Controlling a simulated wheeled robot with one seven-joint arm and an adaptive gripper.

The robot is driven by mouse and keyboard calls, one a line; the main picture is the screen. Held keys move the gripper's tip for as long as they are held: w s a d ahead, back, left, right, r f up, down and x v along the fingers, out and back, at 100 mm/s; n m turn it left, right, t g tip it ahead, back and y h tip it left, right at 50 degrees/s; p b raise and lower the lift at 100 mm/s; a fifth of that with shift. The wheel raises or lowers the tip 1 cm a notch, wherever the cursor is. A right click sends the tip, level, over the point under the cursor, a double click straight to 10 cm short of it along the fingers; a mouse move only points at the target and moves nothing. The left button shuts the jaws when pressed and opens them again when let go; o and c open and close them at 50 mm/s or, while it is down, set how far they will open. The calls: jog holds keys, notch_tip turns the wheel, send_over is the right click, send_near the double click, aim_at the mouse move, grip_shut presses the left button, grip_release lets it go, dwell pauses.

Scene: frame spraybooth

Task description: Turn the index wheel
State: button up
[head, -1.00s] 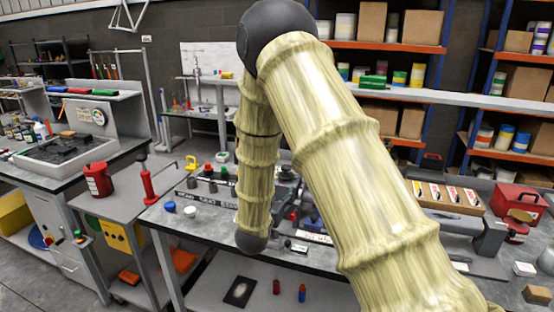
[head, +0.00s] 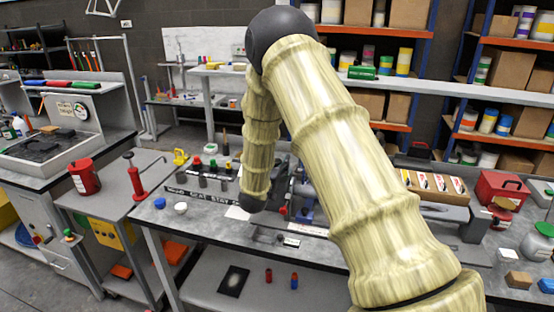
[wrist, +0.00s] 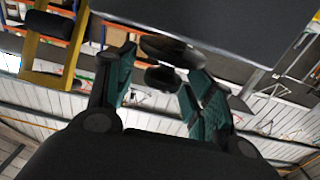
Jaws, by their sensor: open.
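My gripper (wrist: 162,92) is open in the wrist view, with its two teal-padded fingers apart. A dark, rounded, knob-like part (wrist: 170,50) shows between and just beyond the fingertips, with a smaller dark round piece (wrist: 162,78) below it. I cannot tell whether this is the index wheel or whether the fingers touch it. In the head view my arm hides the gripper and part of the middle bench. No part there can be surely named as the index wheel.
The middle bench (head: 210,215) carries small bottles, caps and a label strip. A red bucket (head: 84,177) and a red upright tool (head: 136,178) stand to its left. A cardboard box (head: 434,186) and red case (head: 501,188) stand at right.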

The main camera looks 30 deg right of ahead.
jog(key=shift+w+d+f, duration=0.15)
jog(key=shift+w+d, duration=0.05)
jog(key=shift+w, duration=0.1)
jog(key=shift+s, duration=0.1)
jog(key=shift+c, duration=0.3)
jog(key=c, duration=0.9)
jog(key=shift+c, duration=0.2)
jog(key=o, duration=1)
